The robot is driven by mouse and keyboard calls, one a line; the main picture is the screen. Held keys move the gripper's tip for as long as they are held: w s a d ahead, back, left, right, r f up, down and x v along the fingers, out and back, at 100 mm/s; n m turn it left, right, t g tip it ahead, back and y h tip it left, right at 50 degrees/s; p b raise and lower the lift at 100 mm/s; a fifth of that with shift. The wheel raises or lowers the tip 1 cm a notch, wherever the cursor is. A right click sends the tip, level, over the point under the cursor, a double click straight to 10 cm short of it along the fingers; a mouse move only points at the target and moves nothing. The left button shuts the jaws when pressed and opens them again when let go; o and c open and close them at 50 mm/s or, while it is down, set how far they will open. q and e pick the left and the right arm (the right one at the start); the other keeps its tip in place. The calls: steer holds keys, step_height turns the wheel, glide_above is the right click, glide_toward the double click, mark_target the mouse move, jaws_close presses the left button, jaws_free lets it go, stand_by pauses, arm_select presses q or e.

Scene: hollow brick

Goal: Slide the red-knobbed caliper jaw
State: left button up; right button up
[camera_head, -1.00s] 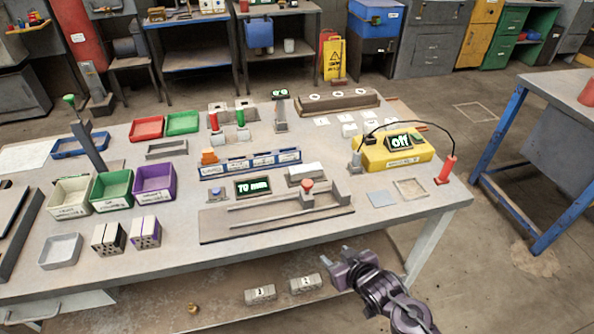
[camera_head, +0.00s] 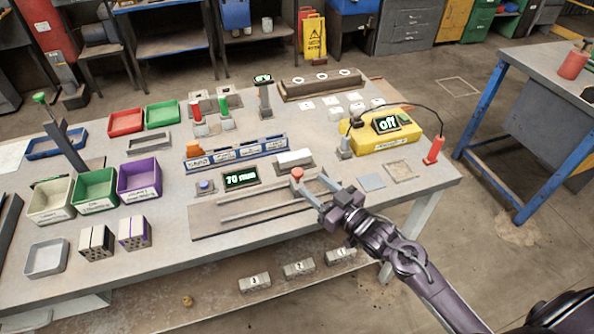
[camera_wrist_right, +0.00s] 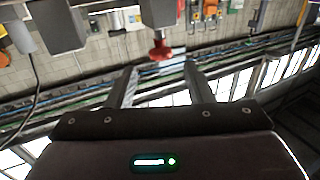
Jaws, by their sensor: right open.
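The caliper's red knob (camera_head: 297,172) sits on its jaw above the grey rail board (camera_head: 222,222) near the bench's front edge. The display (camera_head: 241,178) beside it reads 70 mm. My right gripper (camera_head: 312,188) is open, its fingertips just short of the knob on the right and front side. In the right wrist view the red knob (camera_wrist_right: 160,50) shows ahead of my open fingers (camera_wrist_right: 160,82), about centred between them; nothing is held. The gripper hides part of the jaw and the right end of the rails. My left gripper is not in view.
Left of the board are two perforated bricks (camera_head: 134,232) and white, green and purple bins (camera_head: 139,181). A blue-framed rack (camera_head: 236,152) stands behind the display. A yellow box (camera_head: 378,140) reading "off" stands to the right, with a cable to a red probe (camera_head: 433,151).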

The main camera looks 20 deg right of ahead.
mark_target(301, 176)
steer(key=p+x, duration=0.1)
steer(key=x, duration=0.6)
steer(key=shift+w+a, duration=0.1)
steer(key=shift+a, duration=0.05)
